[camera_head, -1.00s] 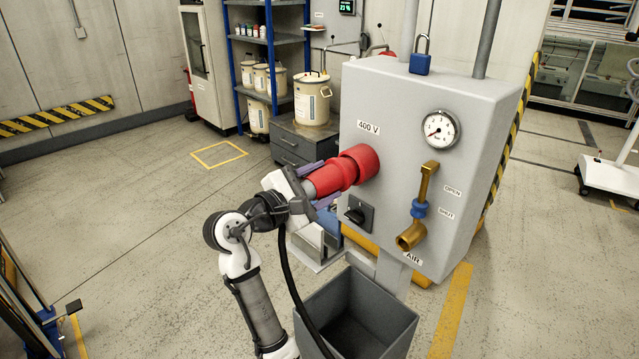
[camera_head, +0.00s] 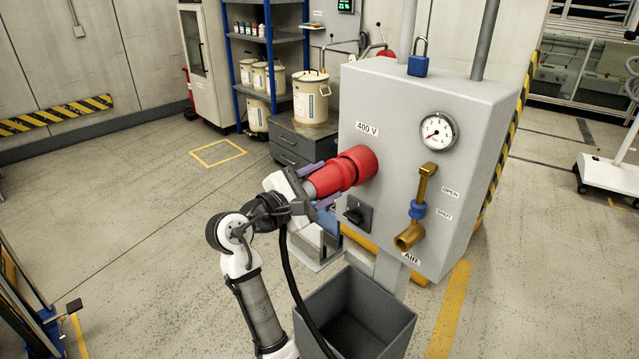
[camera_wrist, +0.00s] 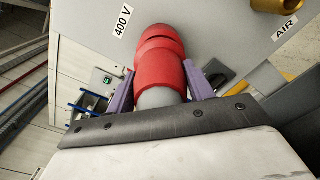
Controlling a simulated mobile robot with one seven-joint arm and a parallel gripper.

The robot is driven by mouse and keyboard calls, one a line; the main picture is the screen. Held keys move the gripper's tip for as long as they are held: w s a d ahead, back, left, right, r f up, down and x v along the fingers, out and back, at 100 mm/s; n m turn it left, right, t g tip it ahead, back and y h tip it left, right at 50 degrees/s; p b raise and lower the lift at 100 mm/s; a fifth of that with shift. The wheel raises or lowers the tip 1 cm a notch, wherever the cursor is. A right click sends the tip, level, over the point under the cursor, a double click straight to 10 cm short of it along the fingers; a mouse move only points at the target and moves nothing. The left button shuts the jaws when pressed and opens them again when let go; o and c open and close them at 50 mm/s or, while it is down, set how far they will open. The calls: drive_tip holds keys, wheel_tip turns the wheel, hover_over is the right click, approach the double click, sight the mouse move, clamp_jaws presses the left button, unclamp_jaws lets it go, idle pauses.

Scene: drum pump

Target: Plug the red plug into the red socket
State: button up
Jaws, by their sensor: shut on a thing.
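The red plug (camera_head: 332,178) has a grey rear part, and a black cable hangs down from behind it. My gripper (camera_head: 322,184) is shut on the plug, its purple fingers on either side. The red socket (camera_head: 363,160) sticks out from the grey cabinet under the 400 V label. The plug's red front meets the socket mouth and lines up with it; how deep it sits is hidden. In the wrist view the plug (camera_wrist: 158,82) lies between the purple fingers, with the socket (camera_wrist: 160,42) directly beyond it.
The grey cabinet (camera_head: 400,110) carries a black rotary switch (camera_head: 354,214) below the socket, a pressure gauge (camera_head: 438,131) and a brass air valve (camera_head: 419,205). A blue padlock (camera_head: 419,62) is on top. An open grey bin (camera_head: 385,318) stands below.

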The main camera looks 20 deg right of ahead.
sight(308, 191)
drive_tip(key=shift+w+d+r+p, duration=0.1)
drive_tip(key=shift+w+d+p, duration=0.1)
drive_tip(key=shift+d+p, duration=0.3)
idle(0.9)
drive_tip(key=o, duration=1.2)
drive_tip(key=shift+d, duration=0.15)
drive_tip(key=shift+c, duration=0.2)
drive_tip(key=shift+p+v, duration=0.7)
drive_tip(key=shift+v, duration=3.8)
